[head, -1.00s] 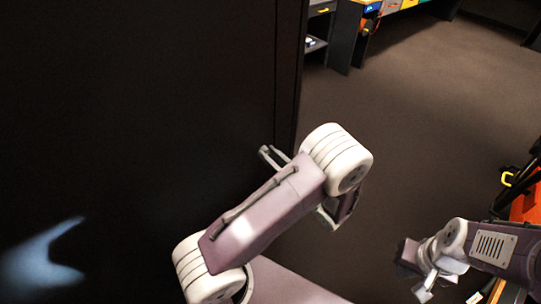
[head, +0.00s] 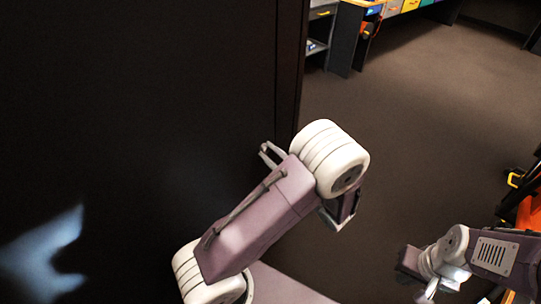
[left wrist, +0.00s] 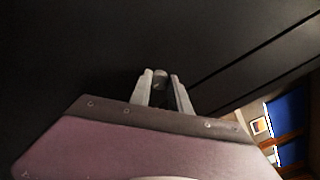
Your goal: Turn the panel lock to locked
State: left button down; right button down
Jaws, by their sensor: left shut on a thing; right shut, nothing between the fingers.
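A tall black panel (head: 130,110) fills the left of the head view and most of the left wrist view. In the left wrist view a small round grey knob (left wrist: 160,77), which looks like the panel lock, stands between the fingertips of my left gripper (left wrist: 161,84). The left gripper is shut on it. Its marking and exact turn are too dark and small to read. In the head view the left gripper (head: 269,153) shows at the panel, partly behind my forearm, and the knob is hidden. My right gripper (head: 427,292) is shut and empty at the lower right, away from the panel.
Open brown floor (head: 410,130) lies right of the panel. A workbench with coloured drawers (head: 392,8) stands at the back. An orange object (head: 528,212) is at the right edge, close to my right arm. A pale reflection shows on the panel at lower left.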

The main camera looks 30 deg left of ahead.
pick_arm(q)
jog(key=shift+n, duration=0.5)
jog(key=c, duration=1.2)
grip_release()
jog(key=v, duration=0.9)
